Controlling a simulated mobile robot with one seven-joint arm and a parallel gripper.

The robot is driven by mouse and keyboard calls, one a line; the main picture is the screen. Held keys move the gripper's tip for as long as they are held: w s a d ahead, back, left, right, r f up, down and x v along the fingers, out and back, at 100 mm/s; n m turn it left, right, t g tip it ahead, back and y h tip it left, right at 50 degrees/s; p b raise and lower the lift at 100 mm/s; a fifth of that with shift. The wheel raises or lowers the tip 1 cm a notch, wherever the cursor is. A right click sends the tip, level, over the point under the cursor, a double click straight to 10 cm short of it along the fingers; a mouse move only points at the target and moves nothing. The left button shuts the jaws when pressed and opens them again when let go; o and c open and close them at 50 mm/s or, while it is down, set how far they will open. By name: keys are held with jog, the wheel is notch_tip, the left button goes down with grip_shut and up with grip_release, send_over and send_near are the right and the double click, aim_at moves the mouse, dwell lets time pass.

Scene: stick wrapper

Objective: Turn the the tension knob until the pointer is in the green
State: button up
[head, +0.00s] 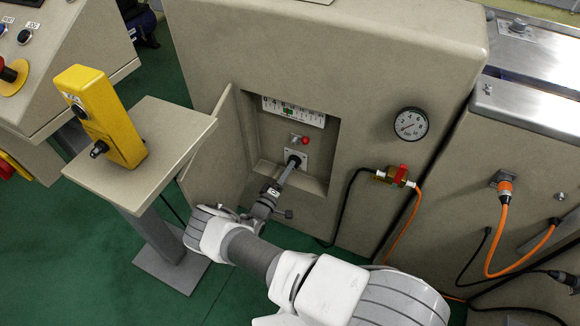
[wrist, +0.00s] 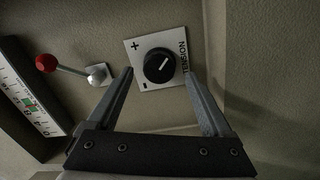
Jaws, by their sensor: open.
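The tension knob (wrist: 159,66) is a round black knob with a white line, on a white plate marked plus, minus and TENSION. It sits in a recess of the beige machine; in the head view its plate (head: 301,157) shows behind my gripper (head: 289,171). In the wrist view my gripper (wrist: 159,76) is open, one finger on each side of the knob's plate, with gaps between the fingers and the knob. A white scale (head: 313,115) with a green zone (head: 288,111) is above the knob. It also shows at left in the wrist view (wrist: 22,85); the pointer's exact place is too small to tell.
A red-balled lever (wrist: 46,63) sticks out between knob and scale. An open door panel (head: 214,146) stands left of the recess. A yellow control box (head: 105,115) on a stand is further left. A round gauge (head: 411,124) and a red valve (head: 397,175) are at right.

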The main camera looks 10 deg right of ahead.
jog(key=p+v, duration=0.2)
jog(key=v, duration=1.2)
jog(key=shift+s+a, duration=0.2)
jog(key=shift+s, duration=0.05)
